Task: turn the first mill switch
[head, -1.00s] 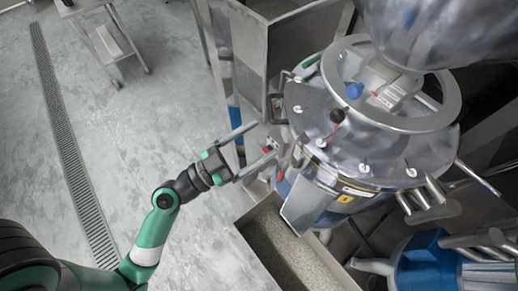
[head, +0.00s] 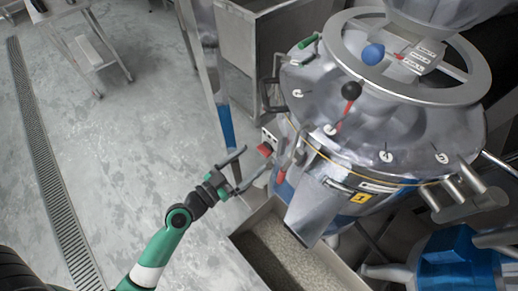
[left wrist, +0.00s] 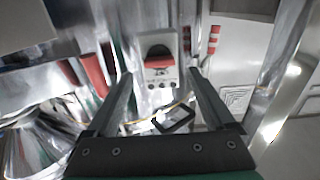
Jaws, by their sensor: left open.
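The mill (head: 385,130) is a large round steel machine with a cone-like top at the right of the head view. A red switch (head: 265,149) sits on a small pale box on its left side. In the left wrist view the red switch (left wrist: 159,57) is on a light grey plate, ahead of and between the fingertips. My left gripper (head: 256,160) is open and empty, just to the lower left of the switch in the head view. Its two fingers also show in the left wrist view (left wrist: 160,76), apart from the switch. My right gripper is out of view.
A steel trough of grain (head: 285,255) lies below the gripper. Red-banded handles (left wrist: 213,40) are right of the switch in the wrist view. A steel cabinet (head: 260,60) stands behind, and a blue motor (head: 455,265) at lower right.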

